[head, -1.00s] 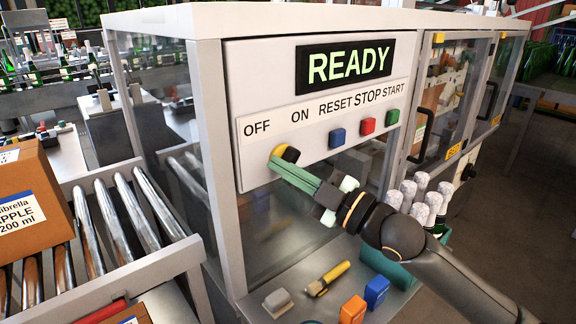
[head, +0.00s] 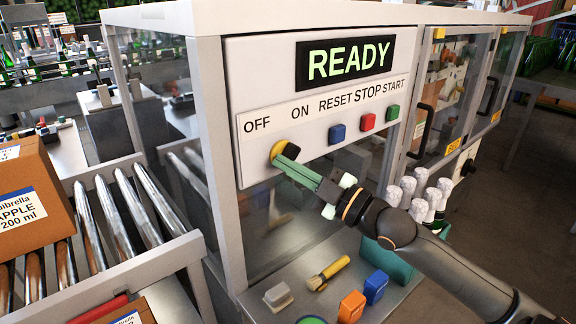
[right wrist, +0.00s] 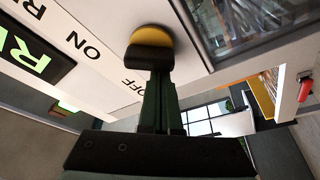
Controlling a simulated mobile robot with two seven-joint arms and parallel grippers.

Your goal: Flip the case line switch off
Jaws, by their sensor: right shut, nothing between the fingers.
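The case line switch (head: 277,151) is a round yellow base with a black knob, on the white panel below the OFF and ON labels. My right gripper (head: 282,162) is shut and empty, its green fingers pointing at the switch from below right. Its tips overlap the lower part of the knob; I cannot tell whether they touch. In the right wrist view the yellow base (right wrist: 152,36) sits just beyond the fingertips, with the black knob in front of it. The fingers partly hide the knob, so its setting is unclear. My left gripper is not in view.
Blue (head: 338,134), red (head: 368,122) and green (head: 393,113) buttons sit right of the switch, under a READY display (head: 347,60). A brush (head: 328,273) and small blocks lie on the shelf below. White-topped bottles (head: 432,200) stand right, near my arm.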

